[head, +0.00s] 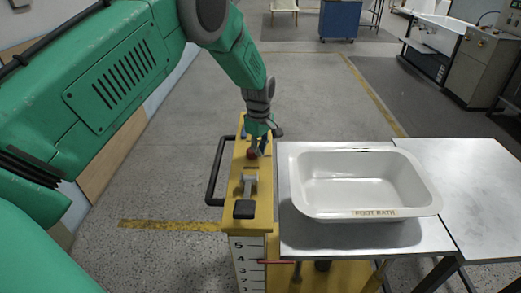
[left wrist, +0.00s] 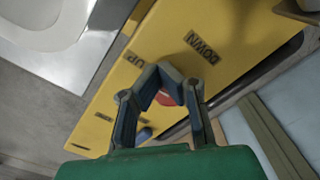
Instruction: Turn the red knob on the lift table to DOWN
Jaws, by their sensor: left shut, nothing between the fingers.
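The red knob (head: 252,154) sits on the yellow top panel of the lift table (head: 265,212), toward its far end. My left gripper (head: 259,146) reaches down from above and is right at the knob. In the left wrist view the gripper (left wrist: 170,76) has its fingertips close together over the panel. Red parts of the knob (left wrist: 164,99) show between and below the fingers; the rest is hidden. The panel carries a DOWN label (left wrist: 201,47) and an UP label (left wrist: 133,58). Which label the knob points to cannot be told. My right gripper is not in view.
A black handle (head: 213,172) sticks out on the panel's left. A grey lever (head: 249,184) and black block (head: 244,209) stand nearer.

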